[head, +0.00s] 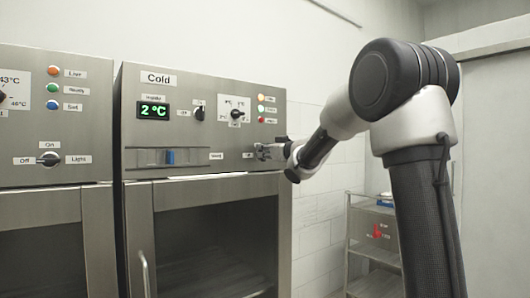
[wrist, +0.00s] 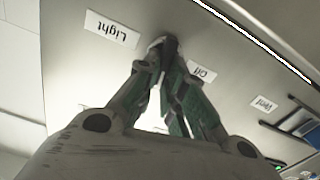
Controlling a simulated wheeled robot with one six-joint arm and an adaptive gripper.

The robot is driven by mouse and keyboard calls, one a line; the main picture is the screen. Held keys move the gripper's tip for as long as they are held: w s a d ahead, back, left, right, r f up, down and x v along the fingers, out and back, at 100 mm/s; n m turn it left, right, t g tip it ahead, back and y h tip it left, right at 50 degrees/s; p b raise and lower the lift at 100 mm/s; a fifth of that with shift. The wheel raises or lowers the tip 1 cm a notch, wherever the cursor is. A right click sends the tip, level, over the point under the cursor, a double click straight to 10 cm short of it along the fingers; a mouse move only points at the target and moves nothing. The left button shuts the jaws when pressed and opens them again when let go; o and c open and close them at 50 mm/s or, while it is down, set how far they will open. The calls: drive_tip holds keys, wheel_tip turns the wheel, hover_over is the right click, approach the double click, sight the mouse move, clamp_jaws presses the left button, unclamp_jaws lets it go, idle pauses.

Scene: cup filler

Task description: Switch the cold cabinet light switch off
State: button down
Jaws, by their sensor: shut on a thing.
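The cold cabinet (head: 190,85) has a steel control panel, and its light switch is at the panel's lower right, covered by my gripper (head: 264,152) in the head view. In the wrist view the switch (wrist: 163,43) is a small dark knob between the "Light" label (wrist: 112,29) and the "Off" label (wrist: 203,73). My gripper's fingers (wrist: 164,62) are shut on this knob from both sides. The fingers hide most of the knob, so I cannot tell which way it points.
Left on the same panel are a slider (head: 170,157), a green "2 °C" display (head: 153,110) and a dark knob (head: 199,114). Another cabinet with its own light knob (head: 49,159) stands further left.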

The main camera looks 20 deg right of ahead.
drive_tip(key=n, duration=0.4)
drive_tip(key=shift+s+a+f, duration=0.1)
drive_tip(key=shift+a+f, duration=0.05)
drive_tip(key=shift+a, duration=0.2)
drive_tip(key=n, duration=0.4)
drive_tip(key=shift+s+a+f, duration=0.1)
drive_tip(key=shift+a+f, duration=0.1)
drive_tip(key=n, duration=0.4)
drive_tip(key=shift+a+f+n, duration=0.15)
drive_tip(key=shift+f+n, duration=0.3)
drive_tip(key=shift+n, duration=0.75)
drive_tip(key=shift+f+n, duration=0.15)
drive_tip(key=shift+n, duration=0.75)
drive_tip(key=c, duration=1.5)
unclamp_jaws()
drive_tip(key=shift+c, duration=0.2)
drive_tip(key=shift+s, duration=0.1)
